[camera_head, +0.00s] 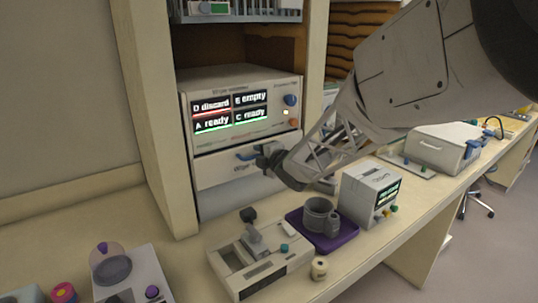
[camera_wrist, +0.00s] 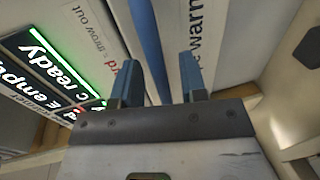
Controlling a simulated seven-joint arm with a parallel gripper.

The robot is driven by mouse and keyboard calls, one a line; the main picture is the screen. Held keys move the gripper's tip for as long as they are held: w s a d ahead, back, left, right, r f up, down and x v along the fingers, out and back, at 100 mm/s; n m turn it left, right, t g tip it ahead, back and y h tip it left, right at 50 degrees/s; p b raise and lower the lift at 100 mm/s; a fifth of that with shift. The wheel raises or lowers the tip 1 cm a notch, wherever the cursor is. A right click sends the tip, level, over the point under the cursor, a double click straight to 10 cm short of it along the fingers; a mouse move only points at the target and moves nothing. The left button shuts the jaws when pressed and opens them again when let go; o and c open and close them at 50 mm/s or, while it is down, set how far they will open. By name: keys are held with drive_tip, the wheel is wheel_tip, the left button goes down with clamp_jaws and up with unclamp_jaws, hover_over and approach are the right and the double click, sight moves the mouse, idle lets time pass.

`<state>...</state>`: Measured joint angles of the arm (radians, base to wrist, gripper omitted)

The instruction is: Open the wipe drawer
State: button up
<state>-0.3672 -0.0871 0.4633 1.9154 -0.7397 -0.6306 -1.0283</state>
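A pale drawer front (camera_head: 212,172) with a blue bar handle (camera_head: 246,156) sits just below the analyser's screen unit in the head view. The drawer looks shut. Its label is too small to read in the head view. My gripper (camera_head: 264,158) is at the right end of the handle. In the wrist view my gripper (camera_wrist: 159,60) is open, and the blue handle (camera_wrist: 147,40) runs between its two fingers, with gaps visible on both sides. I cannot tell how deep the handle lies between the fingertips.
The screen unit (camera_head: 285,84) above reads A ready, C ready, D discard, E empty. Below on the bench stand a white device (camera_head: 240,283), a purple tray (camera_head: 345,238) with a grey cup (camera_head: 317,214), and a small boxy instrument (camera_head: 362,190). A cabinet side panel (camera_head: 158,120) rises at left.

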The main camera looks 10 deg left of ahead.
drive_tip(key=shift+w+a, duration=0.2)
drive_tip(key=shift+c, duration=0.4)
clamp_jaws()
